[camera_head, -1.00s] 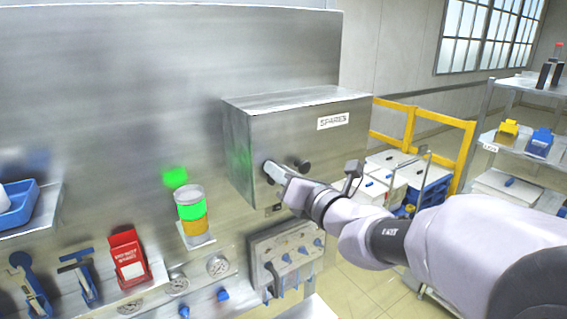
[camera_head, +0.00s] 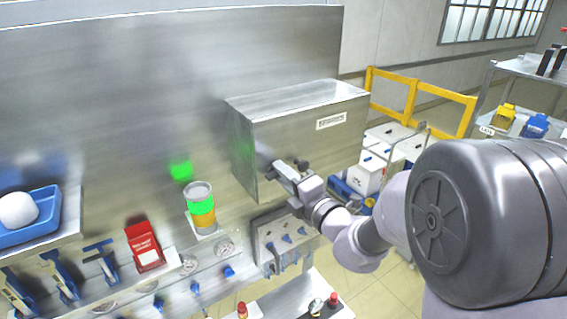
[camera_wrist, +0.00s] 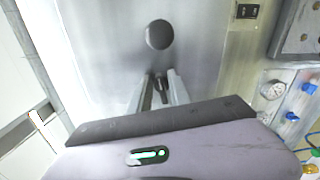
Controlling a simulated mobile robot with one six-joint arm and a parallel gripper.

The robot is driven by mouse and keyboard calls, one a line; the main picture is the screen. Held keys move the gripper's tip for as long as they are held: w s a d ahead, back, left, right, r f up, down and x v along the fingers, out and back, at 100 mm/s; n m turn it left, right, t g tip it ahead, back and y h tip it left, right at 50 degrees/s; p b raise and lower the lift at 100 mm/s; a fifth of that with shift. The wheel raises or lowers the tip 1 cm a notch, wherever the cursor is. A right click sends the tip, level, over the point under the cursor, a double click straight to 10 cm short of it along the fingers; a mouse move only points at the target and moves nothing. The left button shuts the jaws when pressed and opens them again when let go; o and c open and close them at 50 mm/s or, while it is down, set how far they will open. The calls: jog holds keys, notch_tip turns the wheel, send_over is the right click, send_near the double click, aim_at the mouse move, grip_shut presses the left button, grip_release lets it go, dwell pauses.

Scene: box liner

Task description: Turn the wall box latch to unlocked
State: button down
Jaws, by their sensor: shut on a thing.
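The wall box (camera_head: 290,130) is a grey metal box with a white label, mounted on the steel panel. Its door (camera_wrist: 100,40) fills the middle of the wrist view. A round dark knob (camera_wrist: 159,34) stands out from the door, just beyond my fingertips, and it also shows in the head view (camera_head: 302,164). My gripper (camera_wrist: 161,88) is at the door, with its fingers close around a small dark piece that I take for the latch (camera_wrist: 161,84). My gripper also shows in the head view (camera_head: 282,172). The fingers hide most of the latch, so its angle is unclear.
A lower grey box with blue knobs (camera_head: 285,238) is below the wall box. A stack light (camera_head: 201,208) and a red box (camera_head: 144,246) are to the left. A yellow rail (camera_head: 410,100) and white bins stand behind at the right.

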jog(key=shift+m+p, duration=0.95)
jog(key=shift+m, duration=0.05)
jog(key=shift+f, duration=0.15)
jog(key=c, duration=1.5)
grip_release()
jog(key=shift+a, duration=0.1)
